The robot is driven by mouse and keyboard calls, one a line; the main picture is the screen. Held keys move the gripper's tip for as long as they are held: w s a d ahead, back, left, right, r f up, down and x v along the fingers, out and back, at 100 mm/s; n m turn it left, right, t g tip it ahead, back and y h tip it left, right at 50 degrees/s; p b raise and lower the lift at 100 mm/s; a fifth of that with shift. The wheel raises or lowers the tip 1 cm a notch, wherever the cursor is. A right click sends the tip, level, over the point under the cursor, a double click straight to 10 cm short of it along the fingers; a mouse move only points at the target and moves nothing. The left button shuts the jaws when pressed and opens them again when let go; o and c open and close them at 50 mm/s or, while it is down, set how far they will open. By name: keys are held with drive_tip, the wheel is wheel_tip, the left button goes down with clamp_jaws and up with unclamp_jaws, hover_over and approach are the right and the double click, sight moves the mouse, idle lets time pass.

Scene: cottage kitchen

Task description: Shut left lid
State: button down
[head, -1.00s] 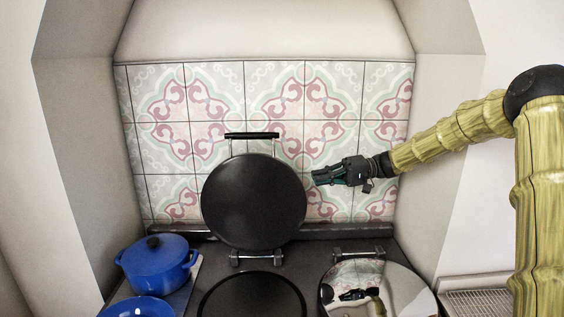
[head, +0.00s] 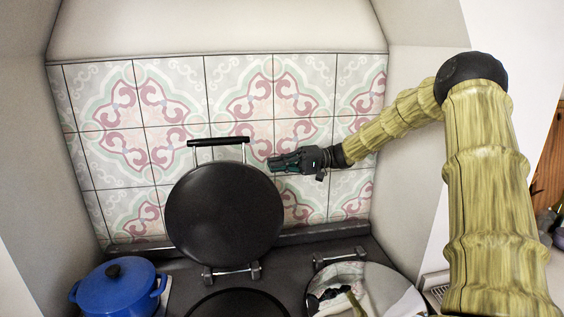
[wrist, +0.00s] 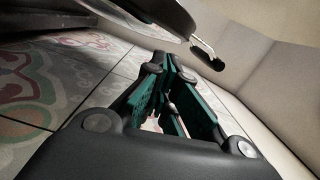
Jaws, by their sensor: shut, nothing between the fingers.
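The left lid (head: 224,215) is a round black disc standing raised on its hinge at the back of the stove, with a black bar handle (head: 218,141) at its top. Below it is the dark round hotplate (head: 238,304), partly cut off. My gripper (head: 272,163) is shut and empty, just right of the lid's upper edge in the head view, pointing left. In the wrist view the fingers (wrist: 168,82) are together, and the lid's dark rim (wrist: 160,12) and handle (wrist: 207,54) show beyond them. I cannot tell whether the gripper touches the lid.
The right lid (head: 365,290) is shiny and lies down on the stove. A blue pot (head: 118,289) stands at the left. The tiled wall (head: 240,100) is close behind the lid and gripper.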

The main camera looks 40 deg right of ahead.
sight(252, 168)
drive_tip(key=p+x, duration=0.1)
drive_tip(key=x, duration=0.2)
drive_tip(key=p+x, duration=0.1)
drive_tip(key=x, duration=0.3)
drive_tip(key=shift+w+a+f, duration=0.1)
drive_tip(key=shift+w+f, duration=0.15)
drive_tip(key=shift+w, duration=0.05)
drive_tip(key=shift+s+a, duration=0.1)
drive_tip(key=shift+f, duration=0.1)
